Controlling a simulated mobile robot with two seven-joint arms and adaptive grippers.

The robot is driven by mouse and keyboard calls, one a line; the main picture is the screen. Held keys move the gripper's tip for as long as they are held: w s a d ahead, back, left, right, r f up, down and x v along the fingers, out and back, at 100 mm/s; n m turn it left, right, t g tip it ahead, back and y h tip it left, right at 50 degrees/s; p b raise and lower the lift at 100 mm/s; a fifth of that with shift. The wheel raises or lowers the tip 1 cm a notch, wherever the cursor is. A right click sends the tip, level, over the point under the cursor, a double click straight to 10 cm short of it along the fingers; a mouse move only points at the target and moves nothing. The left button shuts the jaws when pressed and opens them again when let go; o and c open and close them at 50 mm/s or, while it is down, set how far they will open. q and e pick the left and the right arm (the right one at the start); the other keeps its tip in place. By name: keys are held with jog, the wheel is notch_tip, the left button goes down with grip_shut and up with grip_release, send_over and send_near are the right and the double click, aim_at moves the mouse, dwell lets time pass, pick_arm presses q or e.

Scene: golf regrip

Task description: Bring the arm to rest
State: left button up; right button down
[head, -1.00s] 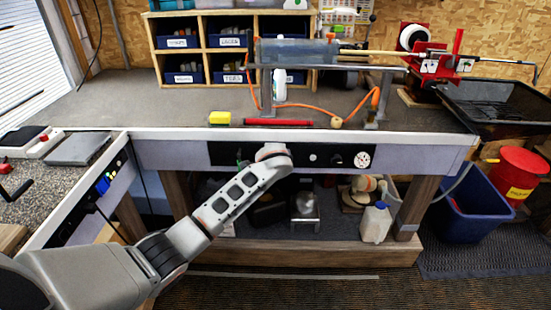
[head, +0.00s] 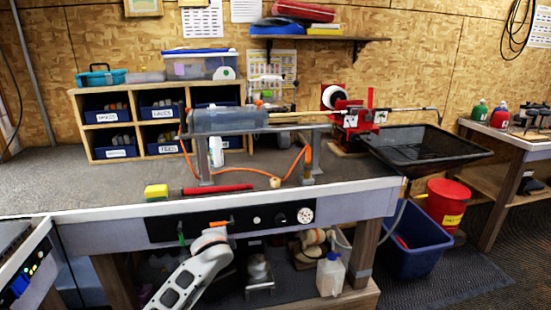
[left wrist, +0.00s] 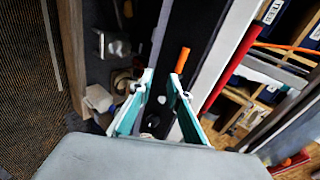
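My left arm comes up from the bottom of the head view to the bench's black control panel (head: 265,222). My left gripper (left wrist: 160,77) shows in the left wrist view with its two teal fingers apart and nothing between them. It is close to the panel. An orange lever (left wrist: 182,60) stands just beyond the finger on the right; it also shows in the head view (head: 219,223). Whether a finger touches it I cannot tell. In the head view my wrist hides part of the panel. My right gripper is not in view.
A jug (head: 330,274) stands below. A blue bin (head: 415,240) stands right.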

pick_arm(q)
jog(key=s+d+f+n+h, duration=0.2)
jog(key=s+f, duration=0.6)
jog(key=s, duration=0.1)
jog(key=s+d+f+n+h, duration=0.1)
jog(key=s+d+f+n, duration=0.1)
jog(key=s+f, duration=0.6)
jog(key=s+f+n+h, duration=0.1)
jog(key=s+n, duration=0.2)
jog(key=s, duration=0.8)
jog(key=s+a+f+n+h, duration=0.1)
jog(key=s+n, duration=0.2)
jog(key=s, duration=0.8)
jog(key=shift+s+a+f, duration=0.3)
jog(key=shift+s+f, duration=0.1)
